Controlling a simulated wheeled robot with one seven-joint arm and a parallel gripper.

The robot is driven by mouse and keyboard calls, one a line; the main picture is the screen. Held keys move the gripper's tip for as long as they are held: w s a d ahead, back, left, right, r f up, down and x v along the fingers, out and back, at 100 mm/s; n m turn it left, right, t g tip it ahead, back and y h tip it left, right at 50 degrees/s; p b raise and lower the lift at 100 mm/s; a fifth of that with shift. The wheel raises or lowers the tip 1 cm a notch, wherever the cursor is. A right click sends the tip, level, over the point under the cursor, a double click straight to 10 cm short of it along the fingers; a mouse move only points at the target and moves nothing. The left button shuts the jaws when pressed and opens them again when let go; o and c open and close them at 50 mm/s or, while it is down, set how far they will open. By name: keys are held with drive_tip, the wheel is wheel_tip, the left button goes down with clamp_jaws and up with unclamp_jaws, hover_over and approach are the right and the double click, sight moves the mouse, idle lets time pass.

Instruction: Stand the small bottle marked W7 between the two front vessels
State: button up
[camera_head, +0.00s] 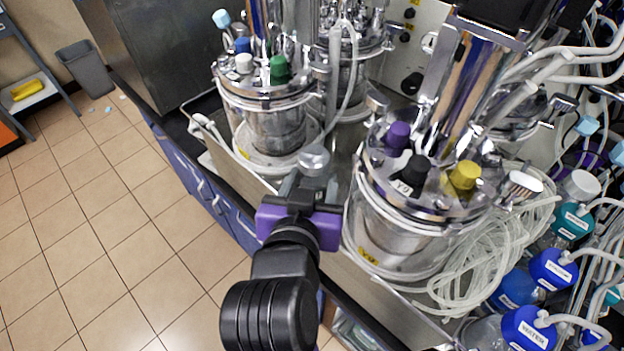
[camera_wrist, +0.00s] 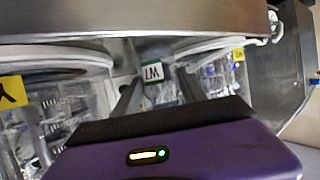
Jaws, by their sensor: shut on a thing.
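The small bottle (camera_head: 313,158) shows as a grey round cap between the two front vessels in the head view. Its label W7 (camera_wrist: 152,72) shows upside down between my fingers in the wrist view. My gripper (camera_head: 308,180) is shut on the bottle, reaching over the front edge of the bench tray. The left front vessel (camera_head: 262,125) and the right front vessel (camera_head: 395,225) stand on either side, apart from the bottle as far as I can see. My gripper (camera_wrist: 158,88) hides most of the bottle; whether its base touches the tray cannot be told.
The steel tray wall (camera_head: 345,270) runs along the front, under my wrist; it also spans the wrist view (camera_wrist: 130,22). Loose clear tubing (camera_head: 480,245) lies right of the right vessel. Blue-capped bottles (camera_head: 528,328) crowd the right.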

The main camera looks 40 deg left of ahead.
drive_tip(key=shift+f, duration=0.15)
drive_tip(key=o, duration=1.5)
drive_tip(key=shift+r, duration=0.2)
drive_tip(key=b+v, duration=0.1)
drive_tip(key=v, duration=1.1)
drive_tip(key=shift+b, duration=0.35)
drive_tip(key=shift+f, duration=0.1)
